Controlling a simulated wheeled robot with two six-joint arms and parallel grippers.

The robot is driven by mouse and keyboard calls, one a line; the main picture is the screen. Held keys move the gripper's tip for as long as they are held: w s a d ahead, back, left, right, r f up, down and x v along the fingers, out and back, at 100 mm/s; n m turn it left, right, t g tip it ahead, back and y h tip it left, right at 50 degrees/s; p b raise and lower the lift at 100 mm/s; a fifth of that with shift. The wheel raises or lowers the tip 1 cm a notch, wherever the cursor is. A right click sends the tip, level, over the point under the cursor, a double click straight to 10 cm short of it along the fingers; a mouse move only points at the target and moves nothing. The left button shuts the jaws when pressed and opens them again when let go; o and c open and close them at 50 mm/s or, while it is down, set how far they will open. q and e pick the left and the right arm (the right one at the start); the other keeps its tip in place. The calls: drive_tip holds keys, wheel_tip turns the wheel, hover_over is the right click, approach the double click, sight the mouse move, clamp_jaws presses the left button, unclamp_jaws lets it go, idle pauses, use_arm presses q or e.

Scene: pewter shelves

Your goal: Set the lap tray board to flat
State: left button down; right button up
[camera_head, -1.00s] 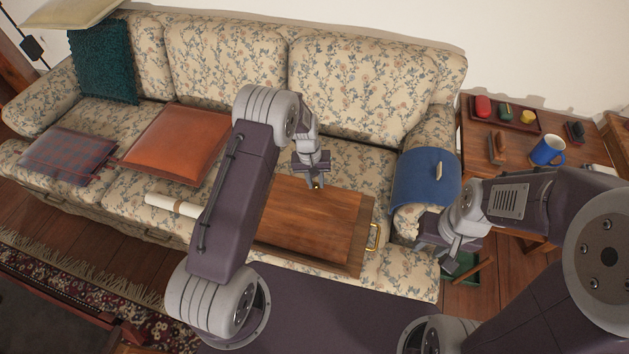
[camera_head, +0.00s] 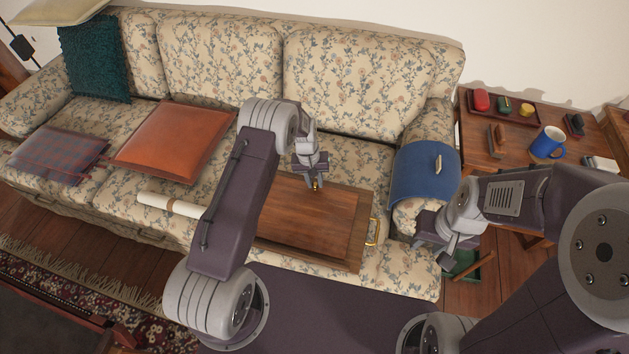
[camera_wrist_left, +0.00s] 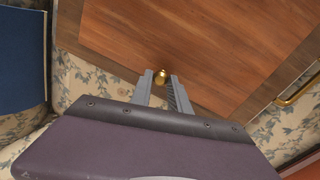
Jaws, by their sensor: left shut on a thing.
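The lap tray (camera_head: 366,240) lies on the sofa seat, a brown wooden frame with a brass handle on its right side. Its board (camera_head: 300,225) is a reddish-brown wooden panel; it looks flat or nearly flat within the frame, though my left arm hides its left part. My left gripper (camera_head: 316,185) is shut on the small brass knob at the board's far edge. The knob (camera_wrist_left: 161,77) shows between the fingertips in the left wrist view. My right gripper (camera_head: 440,256) hangs by the sofa's right arm, away from the tray; its finger gap is unclear.
A rolled white paper (camera_head: 160,202) and an orange cushion (camera_head: 175,140) lie left of the tray. A blue cloth (camera_head: 422,175) covers the sofa's right arm. A side table (camera_head: 505,165) holds a blue mug (camera_head: 547,144) and a small tray.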

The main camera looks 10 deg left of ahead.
use_arm(q)
drive_tip(key=c, duration=1.6)
unclamp_jaws()
drive_tip(key=shift+s+f, duration=0.1)
drive_tip(key=shift+f, duration=0.1)
drive_tip(key=o, duration=0.3)
drive_tip(key=shift+f, duration=0.1)
drive_tip(key=shift+o, duration=0.2)
drive_tip(key=shift+w, duration=0.2)
drive_tip(key=shift+s, duration=0.1)
drive_tip(key=shift+r, duration=0.4)
wheel_tip(320, 180, up, 8)
drive_tip(key=a+p, duration=0.1)
drive_tip(key=p, duration=0.1)
drive_tip(key=shift+r, duration=0.15)
